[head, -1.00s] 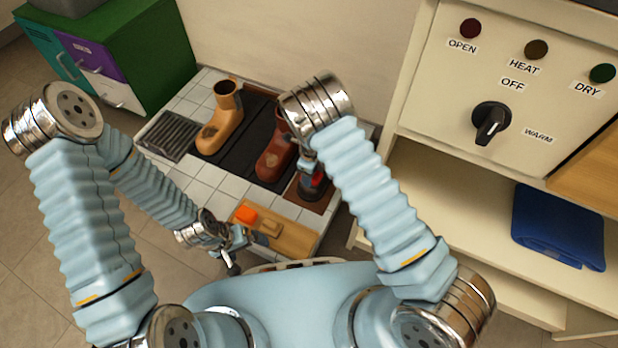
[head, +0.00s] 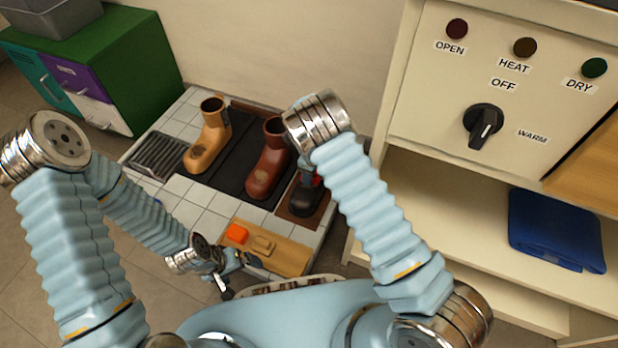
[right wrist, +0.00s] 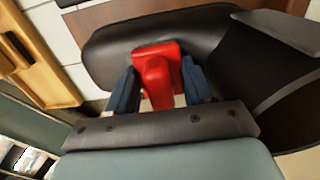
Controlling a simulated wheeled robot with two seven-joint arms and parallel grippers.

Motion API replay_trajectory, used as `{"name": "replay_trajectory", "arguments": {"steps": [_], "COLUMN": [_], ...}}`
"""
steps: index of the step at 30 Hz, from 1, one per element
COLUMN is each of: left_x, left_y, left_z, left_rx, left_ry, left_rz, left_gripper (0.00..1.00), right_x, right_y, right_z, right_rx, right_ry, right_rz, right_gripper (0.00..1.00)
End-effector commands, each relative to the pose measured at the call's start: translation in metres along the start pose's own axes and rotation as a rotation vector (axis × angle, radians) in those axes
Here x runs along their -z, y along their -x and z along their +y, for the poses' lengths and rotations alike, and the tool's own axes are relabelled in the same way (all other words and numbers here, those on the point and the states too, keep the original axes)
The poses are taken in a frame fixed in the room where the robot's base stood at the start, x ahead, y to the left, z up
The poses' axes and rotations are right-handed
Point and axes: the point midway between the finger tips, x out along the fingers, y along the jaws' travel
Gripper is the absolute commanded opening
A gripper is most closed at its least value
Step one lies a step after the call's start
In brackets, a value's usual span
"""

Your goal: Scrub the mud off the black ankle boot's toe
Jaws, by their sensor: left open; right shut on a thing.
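The black ankle boot (head: 303,203) stands on a brown mat at the right of the tiled area, its toe toward me. My right gripper (head: 311,168) is above it, shut on a red-handled tool (head: 317,182), partly hidden by my arm. In the right wrist view, the fingers (right wrist: 160,85) clasp the red handle (right wrist: 158,72) right over the black boot (right wrist: 110,48). The tool's lower end is hidden, so I cannot tell whether it touches the boot. I make out no mud on the visible toe. My left gripper (head: 240,266) is open beside the wooden board.
A tan boot (head: 208,140) and a reddish-brown boot (head: 266,165) stand on the dark mat. An orange block (head: 236,233) lies on the wooden board (head: 285,258). A grate (head: 157,156) is at left; a cabinet shelf with a blue cloth (head: 556,230) is at right.

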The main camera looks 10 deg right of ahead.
Motion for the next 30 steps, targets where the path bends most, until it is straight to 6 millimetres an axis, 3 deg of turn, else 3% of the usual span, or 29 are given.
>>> {"name": "replay_trajectory", "arguments": {"steps": [8,24,30], "left_x": [0.0,0.001,0.001], "left_y": [0.003,0.039,0.039], "left_z": [0.001,0.015,0.014], "left_rx": [0.0,0.0,0.0], "left_ry": [0.0,0.0,0.0], "left_rz": [0.0,0.0,0.0], "left_gripper": [1.0,1.0,1.0], "right_x": [0.0,-0.001,0.0], "right_y": [0.004,0.06,0.061], "right_z": [-0.001,0.0,0.0], "right_rx": [0.002,0.002,0.001], "right_ry": [0.0,-0.001,-0.001], "right_rz": [-0.001,-0.002,-0.001], "right_gripper": [0.27,0.27,0.27]}}
